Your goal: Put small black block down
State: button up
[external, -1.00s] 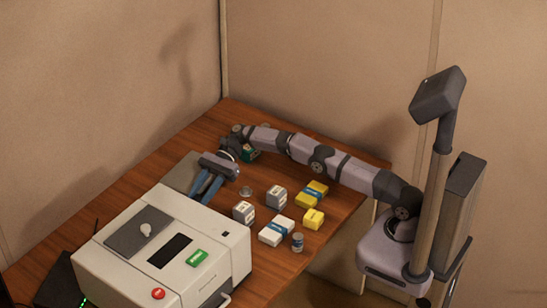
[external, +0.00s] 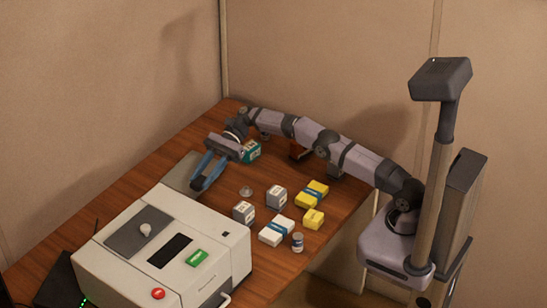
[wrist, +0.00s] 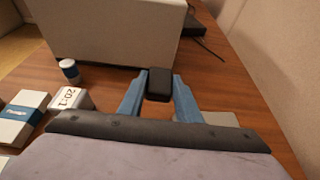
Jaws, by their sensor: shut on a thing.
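The small black block (wrist: 159,84) is pinched between the two blue fingers of my gripper (wrist: 158,91) in the wrist view. The fingers are shut on its left and right sides, near their tips. In the external view my gripper (external: 204,178) is above the left part of the wooden table, beside a flat grey plate (external: 181,178).
A large white machine (external: 205,235) stands in front of the fingers. A green-and-white box (external: 251,152) is right of my gripper. Walls close off the back.

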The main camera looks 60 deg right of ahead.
jog(key=s+d+f+m+t+p, duration=0.1)
jog(key=s+d+m+t+p, duration=0.15)
jog(key=d+p, duration=0.45)
jog(key=s+d+f+m+t+p, duration=0.15)
jog(key=s+d, duration=0.25)
jog(key=d, duration=0.7)
jog(key=s+d+r+m+t+p, duration=0.1)
jog(key=s+p, duration=0.1)
jog(key=s, duration=0.3)
jog(key=s+d+r+m+t+h+p, duration=0.1)
jog(key=s+d+p, duration=0.1)
jog(key=s, duration=0.4)
jog(key=s+d+r+t+h+p, duration=0.1)
jog(key=s+p, duration=0.3)
jog(key=s, duration=0.1)
jog(key=shift+s+d+m, duration=0.3)
jog(key=shift+d+m, duration=0.1)
jog(key=shift+s+a+r+t+h, duration=0.15)
jog(key=shift+s+t+h, duration=0.15)
jog(key=shift+s, duration=0.35)
jog(key=shift+a, duration=0.1)
